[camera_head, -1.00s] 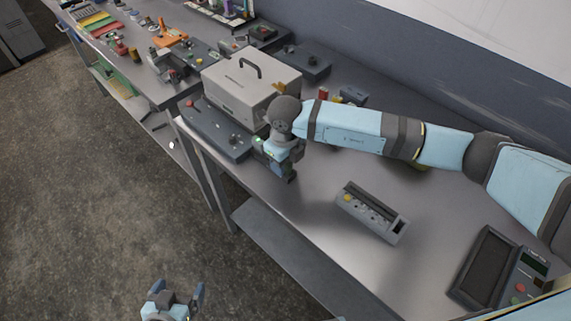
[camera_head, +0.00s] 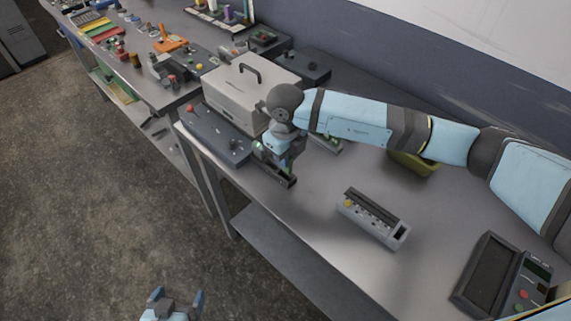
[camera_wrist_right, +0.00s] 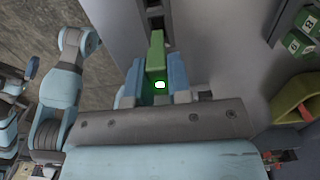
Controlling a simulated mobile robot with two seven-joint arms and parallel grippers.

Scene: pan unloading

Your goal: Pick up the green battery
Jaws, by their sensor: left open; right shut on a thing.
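In the right wrist view, the green battery (camera_wrist_right: 156,52) is a plain green block standing between the two blue fingers of my right gripper (camera_wrist_right: 156,72), which is shut on it. A dark slotted holder (camera_wrist_right: 154,20) lies just beyond the battery. I cannot tell whether the battery is clear of that holder. In the head view my right gripper (camera_head: 278,165) is low over the table, beside the large grey box, with its tips partly hidden. My left gripper (camera_head: 178,296) is open and empty at the bottom edge, over the floor.
A slotted grey device (camera_head: 372,218) and a dark panel (camera_head: 487,272) lie to the right. An olive bin (camera_head: 412,165) is partly behind my arm. Other green batteries (camera_wrist_right: 297,45) show right.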

